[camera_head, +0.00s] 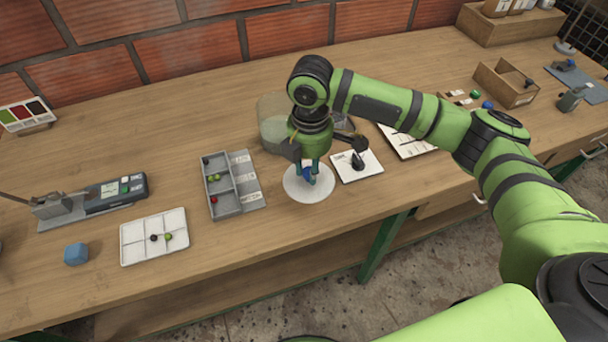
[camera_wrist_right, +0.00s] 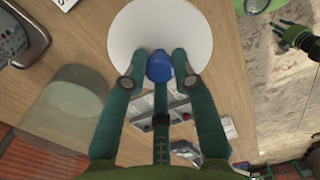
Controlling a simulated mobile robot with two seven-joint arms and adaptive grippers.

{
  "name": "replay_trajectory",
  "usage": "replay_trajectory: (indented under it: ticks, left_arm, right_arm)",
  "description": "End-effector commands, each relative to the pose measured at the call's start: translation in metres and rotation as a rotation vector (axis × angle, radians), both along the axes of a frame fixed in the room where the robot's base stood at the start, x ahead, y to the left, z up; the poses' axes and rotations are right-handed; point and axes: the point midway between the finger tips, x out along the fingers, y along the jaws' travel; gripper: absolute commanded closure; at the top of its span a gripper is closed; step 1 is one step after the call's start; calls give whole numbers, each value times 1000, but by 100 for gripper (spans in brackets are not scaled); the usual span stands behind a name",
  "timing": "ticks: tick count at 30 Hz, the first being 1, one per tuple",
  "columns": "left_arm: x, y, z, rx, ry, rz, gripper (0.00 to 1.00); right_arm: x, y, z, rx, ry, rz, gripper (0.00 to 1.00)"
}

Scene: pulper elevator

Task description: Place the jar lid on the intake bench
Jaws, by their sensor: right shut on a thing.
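The jar lid (camera_head: 294,188) is a white round disc with a blue knob. My right gripper (camera_head: 308,168) points down and is shut on the knob. In the right wrist view the fingers (camera_wrist_right: 160,65) close around the blue knob, with the white disc of the lid (camera_wrist_right: 160,25) beyond them. The lid is level over the front part of the wooden bench (camera_head: 330,215); I cannot tell whether it touches. A pale green translucent jar (camera_head: 273,122) stands just behind, partly hidden by the gripper. My left gripper (camera_wrist_right: 287,35) shows small in the right wrist view, away from the lid.
A grey compartment tray (camera_head: 222,195) is left of the lid, and a white card with a dark object (camera_head: 345,172) is close on its right. A white divided tray (camera_head: 135,240), a blue block (camera_head: 76,254) and a scale-like device (camera_head: 100,198) are farther left. A wooden box (camera_head: 505,85) stands right.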

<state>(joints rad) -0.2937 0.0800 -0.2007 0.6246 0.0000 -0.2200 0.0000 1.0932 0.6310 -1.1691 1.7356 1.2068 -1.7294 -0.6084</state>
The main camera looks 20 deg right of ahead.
Motion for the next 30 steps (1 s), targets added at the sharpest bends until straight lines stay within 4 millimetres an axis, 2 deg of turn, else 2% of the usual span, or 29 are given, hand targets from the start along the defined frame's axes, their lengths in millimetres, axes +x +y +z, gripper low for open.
replay_trajectory:
  ticks: [5, 8, 15, 27, 28, 29, 30]
  left_arm:
    - [-1, 1, 2, 1, 1, 0, 60]
    - [-2, 1, 4, 1, 3, 0, 60]
    - [-7, 1, 9, 2, 10, 0, 60]
    - [-8, 1, 9, 2, 12, 1, 60]
    - [-8, 1, 9, 2, 12, 1, 60]
    - [-8, 1, 9, 2, 12, 1, 60]
    - [-8, 1, 9, 3, 13, 1, 60]
  right_arm:
    - [15, 10, -10, 0, -1, 0, 100]
    - [16, 11, -17, 0, 1, -1, 100]
    - [15, 10, -48, 0, 0, -1, 100]
    - [15, 10, -54, 0, -1, 0, 100]
    - [15, 10, -55, 0, -1, 0, 68]
    - [15, 10, -54, 0, -1, 0, 56]
    - [15, 10, -54, 0, -1, 0, 49]
